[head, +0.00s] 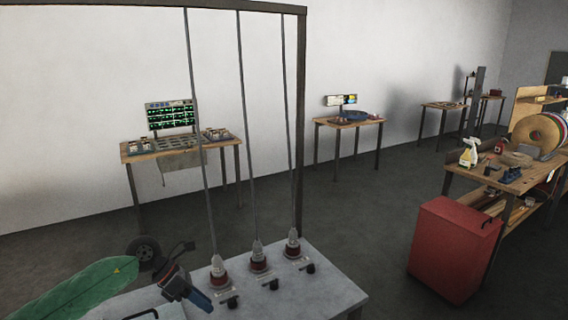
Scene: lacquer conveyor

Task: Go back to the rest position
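My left arm comes in at the lower left. My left gripper (188,292), dark with a blue part, is over the left side of a pale grey table (325,292). It is small and dark, and I cannot tell whether its fingers are open or shut. I see nothing clearly held in it. My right gripper is out of view.
Three red-and-white fittings (218,274) stand on the grey table under long rods from a dark frame (300,120), just right of my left gripper. A red cabinet (453,250) stands at right beside a cluttered workbench (490,178). Open floor (365,220) lies beyond the table.

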